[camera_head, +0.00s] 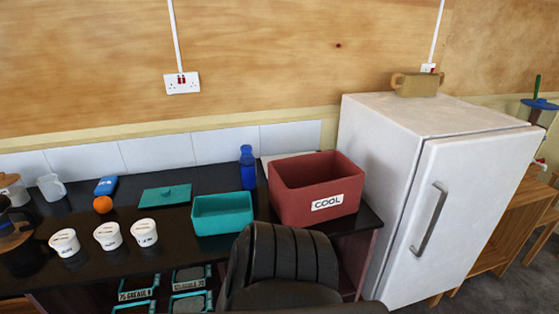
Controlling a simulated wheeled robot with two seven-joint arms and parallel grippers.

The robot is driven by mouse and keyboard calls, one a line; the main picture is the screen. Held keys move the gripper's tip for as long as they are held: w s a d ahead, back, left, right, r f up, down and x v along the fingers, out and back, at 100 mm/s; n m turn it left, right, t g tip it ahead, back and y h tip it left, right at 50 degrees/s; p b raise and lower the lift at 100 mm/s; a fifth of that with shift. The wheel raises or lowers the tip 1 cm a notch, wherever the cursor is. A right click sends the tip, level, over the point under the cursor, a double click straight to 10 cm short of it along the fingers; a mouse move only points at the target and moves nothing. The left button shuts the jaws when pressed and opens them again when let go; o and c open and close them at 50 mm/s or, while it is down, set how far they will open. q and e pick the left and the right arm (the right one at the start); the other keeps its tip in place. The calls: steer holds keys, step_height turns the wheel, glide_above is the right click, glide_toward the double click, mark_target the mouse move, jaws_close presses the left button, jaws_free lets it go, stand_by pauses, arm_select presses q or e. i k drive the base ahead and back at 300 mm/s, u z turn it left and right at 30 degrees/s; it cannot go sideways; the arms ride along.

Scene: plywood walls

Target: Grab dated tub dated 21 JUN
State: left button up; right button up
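Three small white tubs stand in a row on the black counter at the left: a left tub (65,243), a middle tub (108,237) and a right tub (144,233). Each has dark lettering on it, too small for me to read surely, so I cannot tell which one says 21 JUN. All three look upright and apart from each other. Neither of my grippers shows in the head view.
A teal open bin (222,214), red COOL crate (316,190), blue bottle (247,168) and orange (102,204) are on the counter (190,250). A black ribbed shape like a chair back (285,262) stands in front. A white fridge (425,190) is right.

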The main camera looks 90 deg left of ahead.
mark_target(108, 235)
steer(key=i, duration=0.35)
steer(key=u, duration=2.6)
